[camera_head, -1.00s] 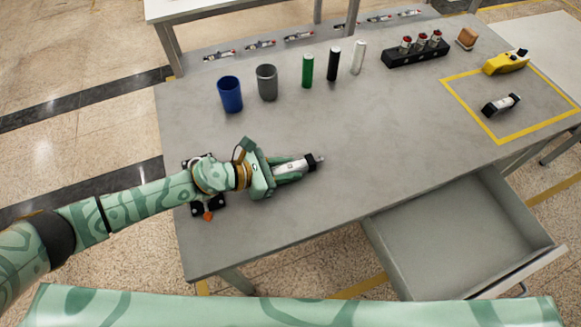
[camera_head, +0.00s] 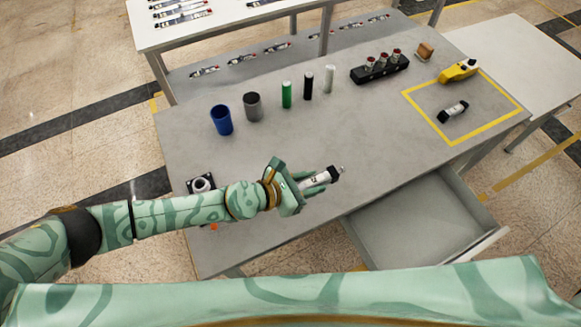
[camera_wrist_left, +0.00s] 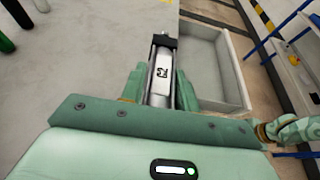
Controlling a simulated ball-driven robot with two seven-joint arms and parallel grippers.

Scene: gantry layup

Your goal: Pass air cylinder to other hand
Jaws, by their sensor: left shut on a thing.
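The air cylinder is a silver tube with black end caps and a thin rod. My left gripper (camera_head: 310,185) is shut on the air cylinder (camera_head: 334,175), which points to the right over the table's front part. In the left wrist view the air cylinder (camera_wrist_left: 162,75) lies between the two green fingers of my left gripper (camera_wrist_left: 160,90), its far end free. A second, similar cylinder (camera_head: 453,111) lies inside the yellow taped square at the right. My right gripper is not in the head view; a green arm part (camera_wrist_left: 295,130) shows at the right edge of the left wrist view.
An open drawer (camera_head: 415,220) juts from the table's front. A blue cup (camera_head: 221,120), a grey cup (camera_head: 253,107) and upright green, black and white cylinders stand at the back. A black rack (camera_head: 380,69) and yellow tool (camera_head: 459,71) are farther right. The table's middle is clear.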

